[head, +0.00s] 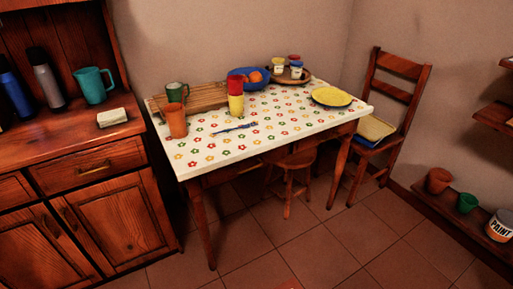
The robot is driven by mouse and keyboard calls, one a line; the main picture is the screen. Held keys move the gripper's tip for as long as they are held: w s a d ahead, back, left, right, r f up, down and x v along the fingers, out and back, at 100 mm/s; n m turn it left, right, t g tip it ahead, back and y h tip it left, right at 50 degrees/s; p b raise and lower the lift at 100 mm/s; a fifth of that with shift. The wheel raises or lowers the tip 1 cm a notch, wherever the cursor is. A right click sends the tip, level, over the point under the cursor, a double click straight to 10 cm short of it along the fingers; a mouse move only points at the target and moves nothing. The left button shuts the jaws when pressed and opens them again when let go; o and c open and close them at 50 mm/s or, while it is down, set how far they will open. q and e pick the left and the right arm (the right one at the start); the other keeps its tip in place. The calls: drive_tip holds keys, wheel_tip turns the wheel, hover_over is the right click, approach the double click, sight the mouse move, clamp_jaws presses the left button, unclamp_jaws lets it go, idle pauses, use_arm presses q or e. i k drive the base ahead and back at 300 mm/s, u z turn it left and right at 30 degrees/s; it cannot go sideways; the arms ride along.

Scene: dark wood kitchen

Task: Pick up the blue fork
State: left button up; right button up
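A thin blue utensil, which looks like the blue fork (234,129), lies flat on the table (290,122) with its white flowered cloth. It lies near the table's left front part, in front of a red and yellow cup stack (236,104) and to the right of an orange cup (175,120). Its tines are too small to make out. Neither of my grippers shows in the head view.
The floor in front is clear.

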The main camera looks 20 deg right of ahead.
sight(245, 126)
drive_tip(key=u, duration=0.8)
drive_tip(key=i, duration=1.1)
drive_tip(key=z, duration=0.4)
